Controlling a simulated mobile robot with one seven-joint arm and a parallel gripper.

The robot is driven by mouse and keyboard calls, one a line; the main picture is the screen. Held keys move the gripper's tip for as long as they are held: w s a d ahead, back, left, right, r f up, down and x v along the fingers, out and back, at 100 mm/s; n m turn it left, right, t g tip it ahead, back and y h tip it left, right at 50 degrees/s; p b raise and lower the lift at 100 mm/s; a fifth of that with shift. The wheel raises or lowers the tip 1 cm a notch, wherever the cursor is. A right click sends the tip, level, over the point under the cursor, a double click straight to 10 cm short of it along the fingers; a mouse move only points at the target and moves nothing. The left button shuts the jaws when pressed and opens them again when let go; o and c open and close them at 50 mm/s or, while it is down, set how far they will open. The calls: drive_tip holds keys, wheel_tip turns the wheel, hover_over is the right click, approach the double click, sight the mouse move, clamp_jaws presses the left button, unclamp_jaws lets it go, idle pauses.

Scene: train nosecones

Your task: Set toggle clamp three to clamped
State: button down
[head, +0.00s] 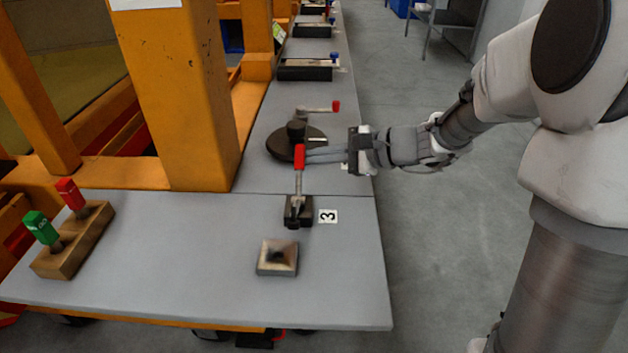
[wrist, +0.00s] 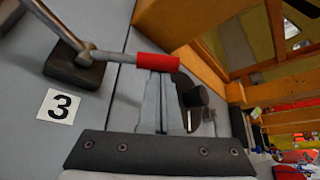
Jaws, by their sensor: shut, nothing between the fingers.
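Toggle clamp three (head: 298,211) stands on the grey table, beside a white label (head: 328,216) marked 3. Its metal lever ends in a red handle (head: 300,157) and points up in the head view. The red handle (wrist: 157,66) also shows in the wrist view, with the clamp's dark base (wrist: 75,72) at upper left. My gripper (head: 307,155) reaches in from the right with its fingers together and empty. Its fingertips (wrist: 167,76) are right at the red handle; whether they touch it I cannot tell.
A small square block (head: 277,258) lies in front of the clamp. A wooden block (head: 78,240) with green and red handles is at left. An orange post (head: 190,100) rises left.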

drive_tip(key=s+r+n+t+b, duration=0.1)
drive_tip(key=n+b, duration=0.1)
drive_tip(key=b, duration=0.3)
drive_tip(key=shift+s+r+t+y, duration=0.25)
drive_tip(key=shift+s+t+y, duration=0.05)
drive_tip(key=shift+s+t, duration=0.1)
drive_tip(key=shift+s+r+n+b, duration=0.3)
drive_tip(key=shift+s+r+b, duration=0.2)
drive_tip(key=shift+b, duration=0.4)
drive_tip(key=shift+r, duration=0.1)
